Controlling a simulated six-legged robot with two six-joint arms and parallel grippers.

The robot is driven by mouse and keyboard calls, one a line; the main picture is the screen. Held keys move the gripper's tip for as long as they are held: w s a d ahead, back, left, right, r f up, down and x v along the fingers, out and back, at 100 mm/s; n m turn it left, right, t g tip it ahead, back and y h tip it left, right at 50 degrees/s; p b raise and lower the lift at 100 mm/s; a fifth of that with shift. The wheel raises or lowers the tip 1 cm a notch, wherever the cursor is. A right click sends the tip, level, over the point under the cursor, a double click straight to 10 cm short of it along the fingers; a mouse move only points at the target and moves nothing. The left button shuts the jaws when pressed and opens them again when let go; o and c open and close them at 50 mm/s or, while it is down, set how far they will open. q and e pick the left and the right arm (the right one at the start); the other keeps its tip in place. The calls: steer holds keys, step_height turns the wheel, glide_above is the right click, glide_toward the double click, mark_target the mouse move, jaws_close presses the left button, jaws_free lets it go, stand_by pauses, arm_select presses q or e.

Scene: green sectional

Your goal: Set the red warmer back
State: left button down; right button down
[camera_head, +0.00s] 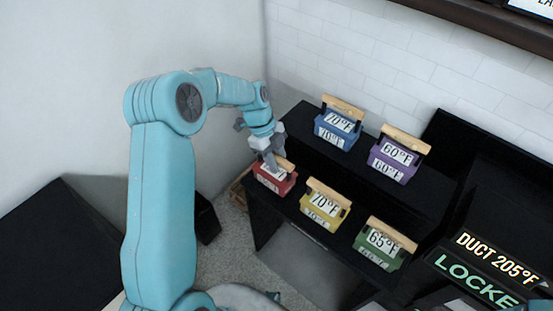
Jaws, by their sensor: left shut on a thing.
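The red warmer (268,181) is a small red box with a white label and a light wooden handle. It is at the left end of the front row on the black stepped stand (261,220). My left gripper (273,163) is shut on the red warmer at its handle from above, and covers part of its label. I cannot tell whether the warmer touches the shelf. My right gripper is not in view.
A yellow warmer (322,212) and a green warmer (378,251) stand to the right on the lower step. A blue warmer (337,131) and a purple warmer (393,164) stand on the higher step. A white tiled wall (400,70) is behind.

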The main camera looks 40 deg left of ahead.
arm_select(q)
steer(key=shift+w+f, duration=0.1)
steer(key=c, duration=0.8)
jaws_free()
steer(key=v, duration=1.2)
